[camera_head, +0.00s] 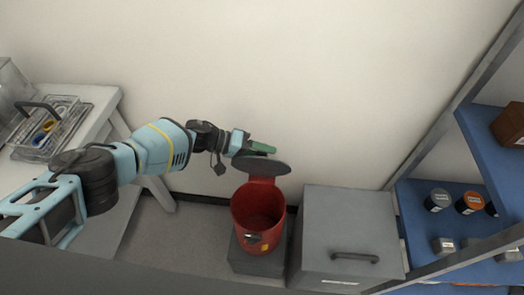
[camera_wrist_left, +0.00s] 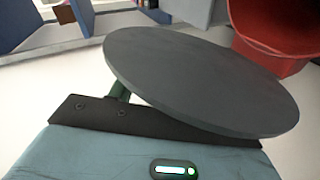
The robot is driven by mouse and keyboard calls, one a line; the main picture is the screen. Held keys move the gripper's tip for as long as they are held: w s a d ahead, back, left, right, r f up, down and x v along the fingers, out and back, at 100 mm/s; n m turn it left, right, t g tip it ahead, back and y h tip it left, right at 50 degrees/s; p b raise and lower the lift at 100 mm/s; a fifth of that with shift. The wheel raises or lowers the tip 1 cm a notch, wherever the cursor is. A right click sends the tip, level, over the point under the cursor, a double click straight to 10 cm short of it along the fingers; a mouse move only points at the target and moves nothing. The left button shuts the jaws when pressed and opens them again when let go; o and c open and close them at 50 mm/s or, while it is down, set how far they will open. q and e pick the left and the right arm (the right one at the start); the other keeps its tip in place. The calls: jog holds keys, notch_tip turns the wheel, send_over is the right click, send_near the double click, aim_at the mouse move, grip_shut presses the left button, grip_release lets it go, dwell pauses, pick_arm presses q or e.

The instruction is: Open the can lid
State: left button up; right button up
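The red can (camera_head: 257,213) stands on a dark grey block, and its open mouth shows its inside. Its round dark grey lid (camera_head: 262,166) is raised at the wall side of the can, clear of the mouth. My left gripper (camera_head: 263,148) is behind the lid, between it and the wall, with green fingers close to the lid's far edge. In the left wrist view the lid (camera_wrist_left: 200,82) fills the middle and hides most of the fingers, and the red can (camera_wrist_left: 272,40) shows at upper right. Whether the fingers touch the lid cannot be told. My right gripper is out of view.
A grey box with a dark handle (camera_head: 346,232) stands right of the can. Blue shelves (camera_head: 415,215) with small containers are at right. A white table (camera_head: 97,100) with a clear tray (camera_head: 35,143) is at left. The wall is close behind the can.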

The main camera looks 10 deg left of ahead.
pick_arm(q)
jog(key=p+v, duration=0.1)
jog(key=v, duration=0.6)
jog(key=shift+a, duration=0.35)
jog(key=shift+r, duration=0.1)
